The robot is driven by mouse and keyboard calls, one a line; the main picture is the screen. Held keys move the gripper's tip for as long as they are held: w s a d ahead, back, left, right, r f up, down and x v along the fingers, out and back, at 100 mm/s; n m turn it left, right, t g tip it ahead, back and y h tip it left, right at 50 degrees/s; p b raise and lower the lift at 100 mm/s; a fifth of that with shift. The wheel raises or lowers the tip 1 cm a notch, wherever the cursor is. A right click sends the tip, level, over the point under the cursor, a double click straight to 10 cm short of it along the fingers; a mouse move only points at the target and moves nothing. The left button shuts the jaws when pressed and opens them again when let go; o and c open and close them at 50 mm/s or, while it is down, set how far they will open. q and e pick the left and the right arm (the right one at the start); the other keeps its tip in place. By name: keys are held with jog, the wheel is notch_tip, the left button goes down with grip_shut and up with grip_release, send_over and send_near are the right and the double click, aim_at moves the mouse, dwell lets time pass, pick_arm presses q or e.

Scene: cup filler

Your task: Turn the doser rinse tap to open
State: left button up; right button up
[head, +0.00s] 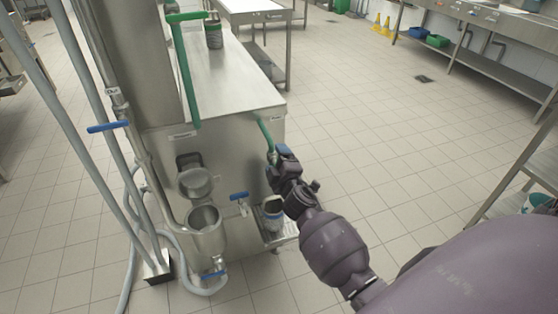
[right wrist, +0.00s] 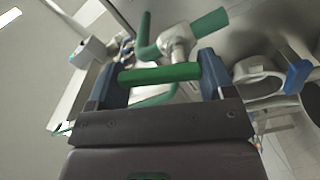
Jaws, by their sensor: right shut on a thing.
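A steel machine (head: 235,85) has a green pipe (head: 265,131) on its right front corner. My right gripper (head: 274,158) is at the lower end of this pipe. In the right wrist view a green tap handle (right wrist: 160,74) lies crosswise between the two blue-grey fingers, and my right gripper is shut on it. Just beyond it are a pale metal valve body (right wrist: 177,44) and green pipe (right wrist: 210,22). In the head view the gripper hides most of this tap. I cannot tell how far the handle is turned. My left gripper is not in view.
Blue-handled taps are at the left pipe (head: 108,126), on the front (head: 239,196) and low down (head: 212,275). A steel pot (head: 206,229) and a small bucket (head: 272,214) are at the machine's front.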

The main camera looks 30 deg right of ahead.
jog(key=shift+w+a+f+n, duration=0.1)
jog(key=shift+a+n, duration=0.1)
jog(key=shift+n, duration=0.85)
jog(key=shift+a+n, duration=0.2)
jog(key=shift+n, duration=0.85)
jog(key=o, duration=0.9)
jog(key=v, duration=1)
jog(key=shift+s, duration=0.35)
jog(key=shift+a, duration=0.15)
